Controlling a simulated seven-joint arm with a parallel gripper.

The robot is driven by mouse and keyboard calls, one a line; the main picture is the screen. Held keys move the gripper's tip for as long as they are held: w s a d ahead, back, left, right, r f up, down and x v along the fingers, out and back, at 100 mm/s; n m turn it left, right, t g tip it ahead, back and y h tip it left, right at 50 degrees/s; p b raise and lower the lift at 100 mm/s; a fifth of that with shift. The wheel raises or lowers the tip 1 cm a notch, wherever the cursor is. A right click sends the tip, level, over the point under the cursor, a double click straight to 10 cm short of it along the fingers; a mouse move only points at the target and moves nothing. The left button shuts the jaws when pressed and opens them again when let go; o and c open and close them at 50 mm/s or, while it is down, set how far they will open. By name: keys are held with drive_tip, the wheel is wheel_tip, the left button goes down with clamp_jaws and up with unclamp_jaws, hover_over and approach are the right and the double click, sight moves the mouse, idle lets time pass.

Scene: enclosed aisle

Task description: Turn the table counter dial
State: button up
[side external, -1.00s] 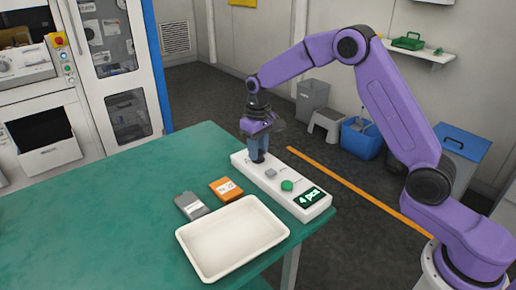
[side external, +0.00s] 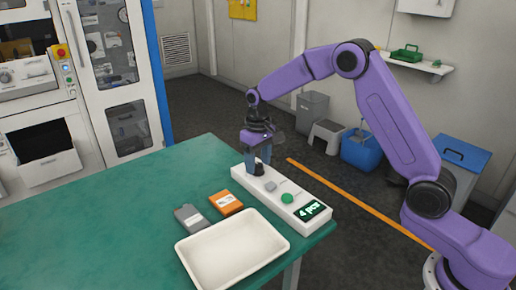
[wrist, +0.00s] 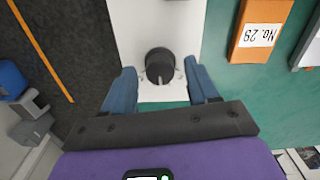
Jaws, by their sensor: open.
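The counter is a long white box (side external: 250,183) on the right edge of the green table. Its dark round dial (side external: 257,169) is at the far left end of the box, under my gripper (side external: 258,163). In the wrist view the dial (wrist: 160,65) shows between the blue fingertips of my gripper (wrist: 163,88), with a visible gap on each side. The gripper is open and holds nothing. A green button (side external: 288,198), a grey button (side external: 271,186) and a display (side external: 312,210) reading "4 pcs" are farther along the box.
A white tray (side external: 205,284) lies on the green table (side external: 110,215) in front of the box. The left of the table is clear. Bins stand on the floor behind.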

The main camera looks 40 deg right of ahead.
sight(258, 164)
wheel_tip(258, 164, up, 17)
drive_tip(key=shift+r, duration=0.2)
idle(0.3)
idle(0.4)
drive_tip(key=s+a+f+n, duration=0.2)
drive_tip(key=s+a+n, duration=0.1)
drive_tip(key=s, duration=0.6)
drive_tip(key=s+a+f+n, duration=0.1)
drive_tip(key=s+a+n, duration=0.2)
drive_tip(key=s, duration=0.7)
drive_tip(key=s+d+f+n, duration=0.2)
drive_tip(key=s+d+f, duration=0.1)
drive_tip(key=s, duration=0.7)
drive_tip(key=s+d+f+n, duration=0.3)
drive_tip(key=s+d+f, duration=0.1)
drive_tip(key=s, duration=0.7)
drive_tip(key=shift+d+f, duration=0.15)
drive_tip(key=shift+f, duration=0.05)
drive_tip(key=shift+w, duration=0.1)
